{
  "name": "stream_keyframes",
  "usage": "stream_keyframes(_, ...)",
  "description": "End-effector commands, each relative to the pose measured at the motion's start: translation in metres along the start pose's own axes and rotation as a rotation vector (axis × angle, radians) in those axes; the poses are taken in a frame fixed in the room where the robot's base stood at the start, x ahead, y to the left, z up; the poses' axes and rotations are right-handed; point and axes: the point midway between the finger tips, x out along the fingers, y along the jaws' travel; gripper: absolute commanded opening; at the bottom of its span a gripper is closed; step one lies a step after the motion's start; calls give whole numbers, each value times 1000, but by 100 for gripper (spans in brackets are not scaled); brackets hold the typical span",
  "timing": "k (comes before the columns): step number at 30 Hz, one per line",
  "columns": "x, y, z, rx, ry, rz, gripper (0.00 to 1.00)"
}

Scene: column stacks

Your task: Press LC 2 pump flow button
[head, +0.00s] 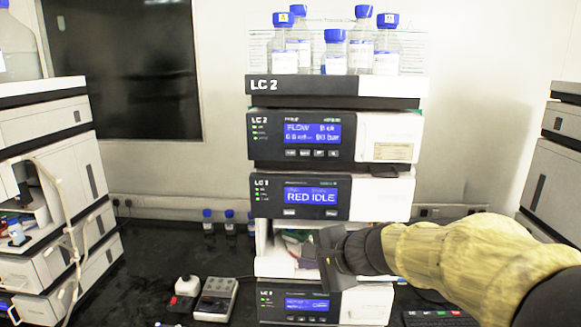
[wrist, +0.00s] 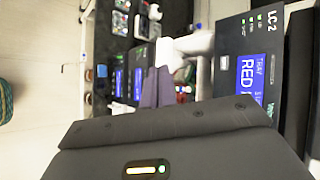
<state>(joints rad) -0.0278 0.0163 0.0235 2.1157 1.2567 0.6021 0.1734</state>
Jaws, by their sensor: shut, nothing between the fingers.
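The LC 2 stack stands in the middle of the head view. Its pump module (head: 350,124) has a lit blue display (head: 312,133) reading FLOW and a bar value. A row of small buttons (head: 305,153) lies under that display; their labels are too small to read. My gripper (head: 309,250) is lower, in front of the open-fronted section beneath the RED IDLE module (head: 383,199), well below the pump buttons. In the wrist view its two purplish fingers (wrist: 156,88) are together and empty. The RED display (wrist: 248,78) is to their right; the pump buttons are not seen there.
Blue-capped bottles (head: 334,51) stand in the tray (head: 338,86) on top. Other instrument stacks stand at left (head: 45,130) and right (head: 555,165). A small grey device (head: 215,298) and white bottle (head: 187,285) sit on the dark bench (head: 170,245).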

Motion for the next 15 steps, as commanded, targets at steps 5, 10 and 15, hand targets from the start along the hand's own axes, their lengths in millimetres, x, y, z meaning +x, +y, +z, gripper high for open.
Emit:
stream_keyframes(5,-17,-91,20,225,-110,-257,0)
stream_keyframes(10,-40,-153,33,379,-216,-440,0)
stream_keyframes(15,-50,-173,36,432,-257,-501,0)
